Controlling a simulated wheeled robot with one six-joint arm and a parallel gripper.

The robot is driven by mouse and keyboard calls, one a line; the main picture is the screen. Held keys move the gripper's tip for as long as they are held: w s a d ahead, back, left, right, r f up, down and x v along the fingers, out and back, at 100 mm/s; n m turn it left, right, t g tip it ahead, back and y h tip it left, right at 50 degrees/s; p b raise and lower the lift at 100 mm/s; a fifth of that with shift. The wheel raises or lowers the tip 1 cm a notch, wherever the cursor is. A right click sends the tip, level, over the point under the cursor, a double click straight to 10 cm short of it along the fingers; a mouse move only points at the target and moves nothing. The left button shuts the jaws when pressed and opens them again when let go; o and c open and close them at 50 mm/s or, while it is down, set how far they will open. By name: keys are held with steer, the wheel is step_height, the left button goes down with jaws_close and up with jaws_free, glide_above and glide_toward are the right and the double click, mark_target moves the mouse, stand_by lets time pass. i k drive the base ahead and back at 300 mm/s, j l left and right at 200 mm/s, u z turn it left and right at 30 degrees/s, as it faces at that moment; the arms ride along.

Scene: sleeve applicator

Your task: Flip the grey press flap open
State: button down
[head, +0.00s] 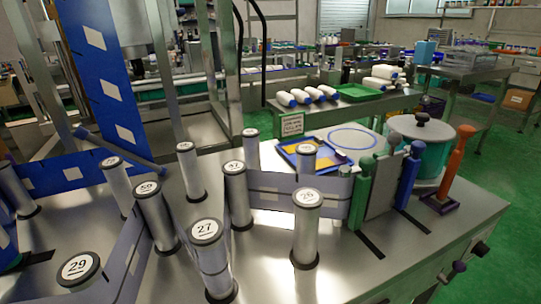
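A grey upright panel (383,187), which looks like the press flap, stands on the metal machine table at the right. It sits between green posts (361,192) on its left and blue posts (408,178) on its right. I cannot tell its hinge, or whether it is open or shut. My gripper is not in view, and nothing is seen touching the panel.
Several numbered metal rollers (307,230) stand left of the panel, with a grey web around some. A blue tray (311,157) lies behind. A teal pot (424,150) and an orange-brown post (453,165) stand at the right. The front right tabletop (440,225) is mostly clear.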

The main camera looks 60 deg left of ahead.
mark_target(387, 171)
steer(key=i+l+u, duration=0.1)
steer(key=u, duration=1.55)
steer(key=k+l+u, duration=0.1)
steer(key=l+u, duration=0.25)
steer(key=k+l+u, duration=0.15)
steer(key=l+u, duration=0.2)
steer(key=k+l+u, duration=0.15)
steer(key=l+u, duration=0.2)
steer(key=k+l+u, duration=0.5)
steer(key=l+u, duration=0.2)
steer(key=k+l+u, duration=0.1)
steer(key=k+l, duration=0.25)
steer(key=k, duration=0.15)
steer(key=k+l, duration=0.35)
steer(key=k, duration=0.15)
steer(key=k+l+u, duration=0.15)
steer(key=k+l, duration=0.15)
steer(key=k, duration=0.25)
